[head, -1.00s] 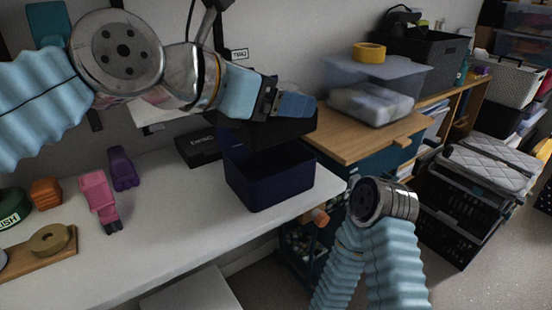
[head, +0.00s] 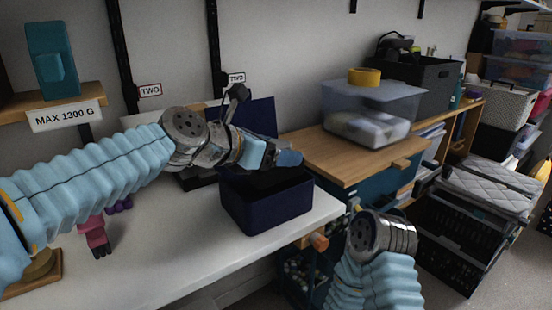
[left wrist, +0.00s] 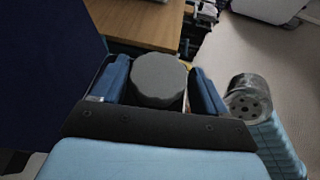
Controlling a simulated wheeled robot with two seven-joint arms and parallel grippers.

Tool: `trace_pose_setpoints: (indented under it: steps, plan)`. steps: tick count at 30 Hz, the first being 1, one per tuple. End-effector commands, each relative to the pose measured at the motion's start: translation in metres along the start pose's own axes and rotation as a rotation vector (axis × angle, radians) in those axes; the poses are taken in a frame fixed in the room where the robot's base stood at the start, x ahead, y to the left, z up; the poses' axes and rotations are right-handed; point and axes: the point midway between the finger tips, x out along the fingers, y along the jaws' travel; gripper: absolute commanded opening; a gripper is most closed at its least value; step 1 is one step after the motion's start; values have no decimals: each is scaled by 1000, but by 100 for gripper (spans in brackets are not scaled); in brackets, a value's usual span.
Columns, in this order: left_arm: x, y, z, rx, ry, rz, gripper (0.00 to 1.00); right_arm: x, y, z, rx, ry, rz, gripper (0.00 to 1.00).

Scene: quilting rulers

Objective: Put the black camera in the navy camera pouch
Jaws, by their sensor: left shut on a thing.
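The navy camera pouch (head: 266,209) stands open on the white table near its right end, its navy lid (head: 258,115) raised behind. My left gripper (head: 284,158) is over the pouch mouth. It is shut on the black camera, whose dark round lens (left wrist: 158,80) shows between the blue fingers of the left gripper (left wrist: 160,92) in the left wrist view. In the head view the camera is a dark shape at the pouch mouth, hard to tell from the dark inside. How deep it sits is unclear. My right gripper is out of view; only its arm shows.
A wooden cabinet top (head: 335,150) with a clear bin (head: 372,112) and yellow tape roll (head: 364,77) stands right of the pouch. Black crates stand on the floor at right.

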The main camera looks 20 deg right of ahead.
Motion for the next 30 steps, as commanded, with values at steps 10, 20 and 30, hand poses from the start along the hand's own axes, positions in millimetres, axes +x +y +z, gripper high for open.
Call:
trace_pose_setpoints:
  steps: [10, 20, 30]
  plan:
    - [2, 0, -6, 0, -3, 0, 10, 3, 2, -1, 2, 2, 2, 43]
    - [6, -1, -15, 0, -1, 0, 78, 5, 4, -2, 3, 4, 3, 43]
    - [6, -1, -15, 0, -1, 0, 100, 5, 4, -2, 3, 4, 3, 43]
